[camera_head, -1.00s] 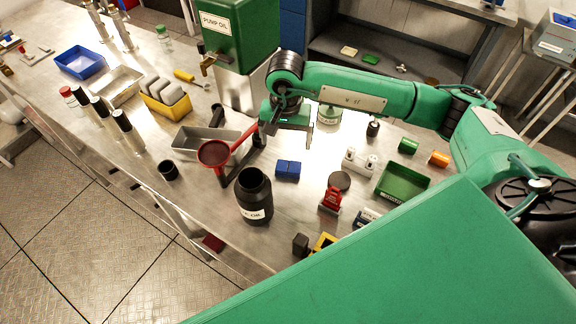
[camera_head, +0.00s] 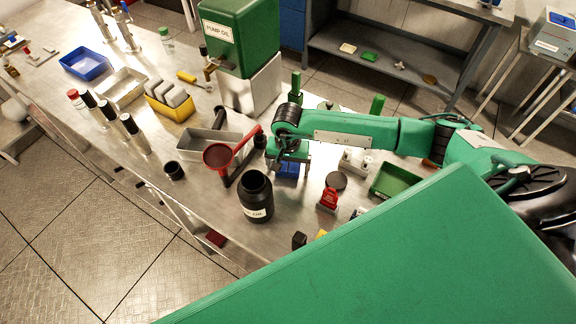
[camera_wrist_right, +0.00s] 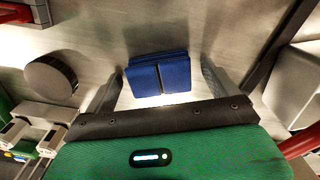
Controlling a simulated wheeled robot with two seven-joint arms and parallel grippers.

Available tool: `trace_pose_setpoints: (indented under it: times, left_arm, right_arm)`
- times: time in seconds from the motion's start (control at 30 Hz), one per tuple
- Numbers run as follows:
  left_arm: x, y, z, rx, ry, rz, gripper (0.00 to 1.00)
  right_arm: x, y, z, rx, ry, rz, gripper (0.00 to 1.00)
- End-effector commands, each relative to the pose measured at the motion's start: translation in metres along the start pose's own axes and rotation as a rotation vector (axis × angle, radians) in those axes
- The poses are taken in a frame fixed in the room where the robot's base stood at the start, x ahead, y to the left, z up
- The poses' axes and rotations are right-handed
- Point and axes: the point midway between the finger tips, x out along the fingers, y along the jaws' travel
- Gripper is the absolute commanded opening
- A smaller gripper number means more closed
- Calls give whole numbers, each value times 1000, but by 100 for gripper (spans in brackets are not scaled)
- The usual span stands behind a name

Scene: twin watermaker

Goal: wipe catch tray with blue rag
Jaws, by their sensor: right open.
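The blue rag (camera_head: 289,171) is a folded block lying on the steel bench, partly hidden under my right gripper (camera_head: 288,166). In the right wrist view the rag (camera_wrist_right: 158,76) lies between the two spread fingers of my right gripper (camera_wrist_right: 161,85), with a gap on each side. The gripper is open and holds nothing. A grey metal tray (camera_head: 184,143), which looks like the catch tray, stands left of the gripper below the pump oil tank. My left gripper is not in view.
A red funnel (camera_head: 217,157) and a black oil bottle (camera_head: 256,197) stand left of my right gripper. The green pump oil tank (camera_head: 238,38) rises behind. A dark round lid (camera_head: 336,180), a red item (camera_head: 328,199) and a green bin (camera_head: 395,180) lie to the right.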

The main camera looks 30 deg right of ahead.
Motion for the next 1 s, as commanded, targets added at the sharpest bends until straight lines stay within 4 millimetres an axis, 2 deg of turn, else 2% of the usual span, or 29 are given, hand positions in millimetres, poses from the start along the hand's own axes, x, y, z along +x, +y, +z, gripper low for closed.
trace_pose_setpoints:
  times: [0.17, 0.4, 0.77, 0.87, 1.0]
  left_arm:
    - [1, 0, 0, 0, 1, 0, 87]
    - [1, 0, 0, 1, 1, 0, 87]
    - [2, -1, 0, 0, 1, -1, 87]
    - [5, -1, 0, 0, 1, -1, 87]
    - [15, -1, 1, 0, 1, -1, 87]
  right_arm:
    - [0, 0, 0, 0, 0, 0, 89]
    - [0, 0, 0, 0, 0, 0, 42]
    - [-4, -1, -1, 0, 1, -2, 42]
    - [-11, -1, -1, -1, 3, -2, 42]
    - [-34, -1, -2, -1, 6, -4, 42]
